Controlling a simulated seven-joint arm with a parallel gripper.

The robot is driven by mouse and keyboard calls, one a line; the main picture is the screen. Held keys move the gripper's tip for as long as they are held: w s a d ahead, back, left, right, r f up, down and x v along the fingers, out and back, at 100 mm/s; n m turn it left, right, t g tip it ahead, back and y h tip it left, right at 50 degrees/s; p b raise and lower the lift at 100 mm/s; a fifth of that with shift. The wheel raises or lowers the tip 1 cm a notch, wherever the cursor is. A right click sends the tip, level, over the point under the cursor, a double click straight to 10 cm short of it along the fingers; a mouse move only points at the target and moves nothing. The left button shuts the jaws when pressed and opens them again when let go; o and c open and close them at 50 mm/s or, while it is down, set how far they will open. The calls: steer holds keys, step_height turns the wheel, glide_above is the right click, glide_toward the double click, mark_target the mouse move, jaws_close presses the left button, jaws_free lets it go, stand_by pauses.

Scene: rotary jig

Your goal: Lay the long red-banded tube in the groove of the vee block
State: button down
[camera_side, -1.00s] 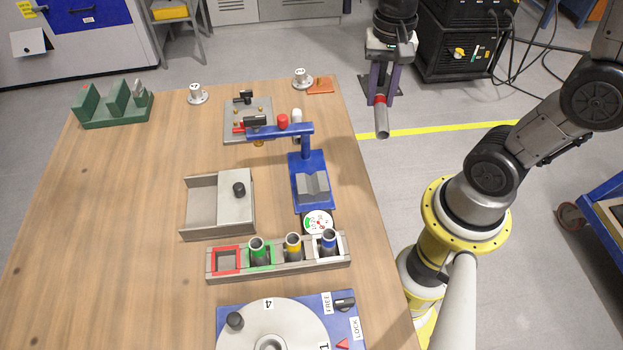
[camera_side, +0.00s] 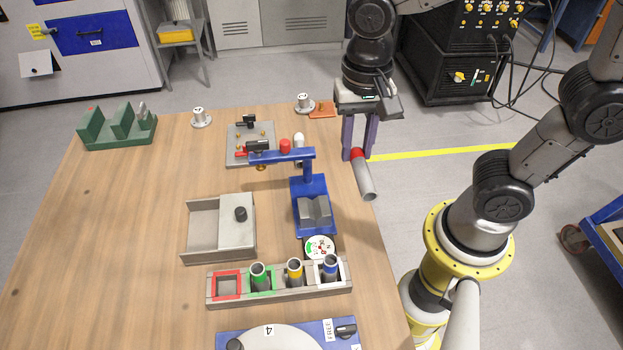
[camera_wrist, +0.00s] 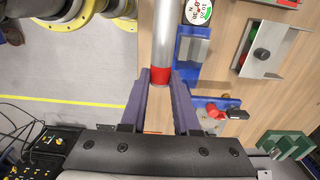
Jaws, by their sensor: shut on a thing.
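The long grey tube with a red band (camera_side: 364,178) is held by my gripper (camera_side: 358,152), whose purple fingers are shut on it at the red band. It is tilted, its free end pointing down and toward the camera, in the air near the table's right edge. In the wrist view the tube (camera_wrist: 163,38) runs up from the fingertips (camera_wrist: 159,78). The grey vee block (camera_side: 315,211) sits on the blue stand at the table's right side, its groove empty. My gripper is behind and to the right of it. The vee block also shows in the wrist view (camera_wrist: 193,48).
The blue stand's arm (camera_side: 282,155) overhangs behind the vee block. A rack (camera_side: 282,287) with several colour-marked slots and a round dial gauge (camera_side: 319,247) are in front. A grey box with a sliding lid (camera_side: 221,229) is left. Floor lies right of the table.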

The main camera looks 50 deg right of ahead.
steer(key=shift+w+a+f, duration=0.45)
steer(key=shift+w+f, duration=0.8)
steer(key=shift+f, duration=0.5)
steer(key=shift+w+a+f, duration=0.4)
steer(key=shift+w+f, duration=0.9)
steer(key=shift+f, duration=0.4)
steer(key=shift+w+a+f, duration=0.45)
steer(key=shift+w+f, duration=0.8)
steer(key=shift+f, duration=0.5)
steer(key=shift+f, duration=0.6)
steer(key=c, duration=0.7)
jaws_free()
steer(key=shift+o, duration=0.2)
